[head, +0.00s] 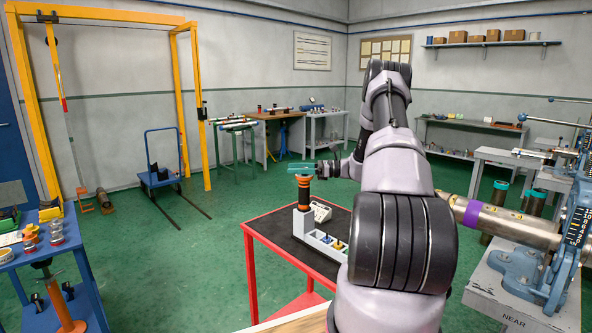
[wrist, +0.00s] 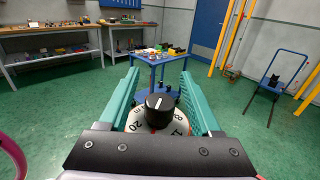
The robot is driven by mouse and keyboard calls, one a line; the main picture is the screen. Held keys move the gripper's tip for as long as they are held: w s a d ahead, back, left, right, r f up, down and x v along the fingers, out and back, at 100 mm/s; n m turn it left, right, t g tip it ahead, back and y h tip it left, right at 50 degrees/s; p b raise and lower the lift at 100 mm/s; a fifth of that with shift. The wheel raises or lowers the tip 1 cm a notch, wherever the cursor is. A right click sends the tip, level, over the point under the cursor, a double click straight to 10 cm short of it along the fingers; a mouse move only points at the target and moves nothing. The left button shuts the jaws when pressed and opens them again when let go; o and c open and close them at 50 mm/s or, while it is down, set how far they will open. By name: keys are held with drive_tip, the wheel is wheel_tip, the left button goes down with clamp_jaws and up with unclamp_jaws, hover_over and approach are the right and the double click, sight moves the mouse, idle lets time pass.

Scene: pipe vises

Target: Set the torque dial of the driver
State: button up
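The driver (head: 304,193) stands upright in a grey holder (head: 301,224) on a red cart with a black top. It has a black body and an orange band. In the wrist view its black dial knob (wrist: 158,110) has a white line on top, over a pale numbered ring (wrist: 135,126) showing 20 and 8; other marks are partly hidden. My gripper (head: 300,168) is at the top of the driver. In the wrist view its teal fingers (wrist: 159,72) are apart, one on each side of the knob, with gaps visible.
The red cart (head: 248,238) also carries a white device (head: 321,211) and a tray of small coloured parts (head: 326,240) beside the holder. A large pipe in a blue vise (head: 545,265) stands to the right. Green floor is clear left of the cart.

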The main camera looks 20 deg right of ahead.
drive_tip(key=v, duration=1)
drive_tip(key=shift+d, duration=0.35)
drive_tip(key=shift+s, duration=0.2)
drive_tip(key=x, duration=0.7)
drive_tip(key=shift+w+a+f, duration=0.2)
drive_tip(key=shift+a+f, duration=0.1)
clamp_jaws()
